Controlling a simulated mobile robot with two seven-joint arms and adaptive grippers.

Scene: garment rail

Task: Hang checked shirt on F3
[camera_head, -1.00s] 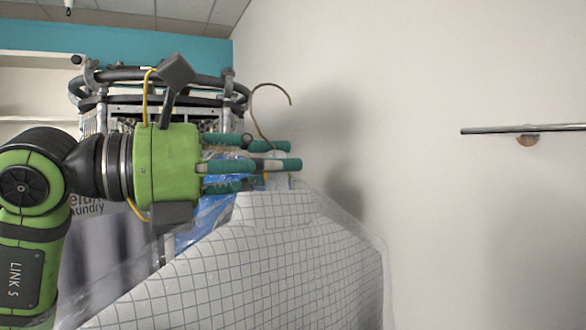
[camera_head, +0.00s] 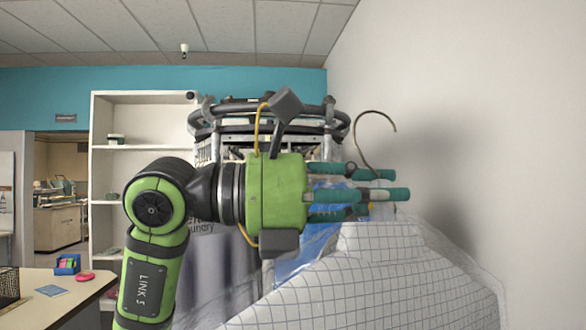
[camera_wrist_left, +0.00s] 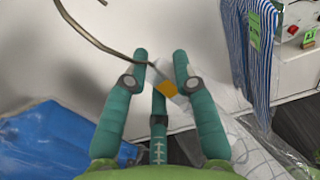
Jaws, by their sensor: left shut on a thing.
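The checked shirt (camera_head: 385,280), white with a thin dark grid and under clear plastic, hangs below my left gripper (camera_head: 385,185) in the head view. Its wire hanger hook (camera_head: 357,135) rises above the fingers and curves to the right. My left gripper is shut on the hanger at the shirt's neck. The left wrist view also shows the hook (camera_wrist_left: 95,35) passing between the fingers, with a white and orange tag beside it. The place F3 cannot be made out in the current views. My right gripper is not in view.
A round metal rack (camera_head: 265,120) stands behind my left gripper, with a blue garment near it. A plain wall (camera_head: 470,130) is at the right. A table (camera_head: 60,295) with small items and a white shelf (camera_head: 140,120) are at the left. A striped garment (camera_wrist_left: 250,50) hangs nearby.

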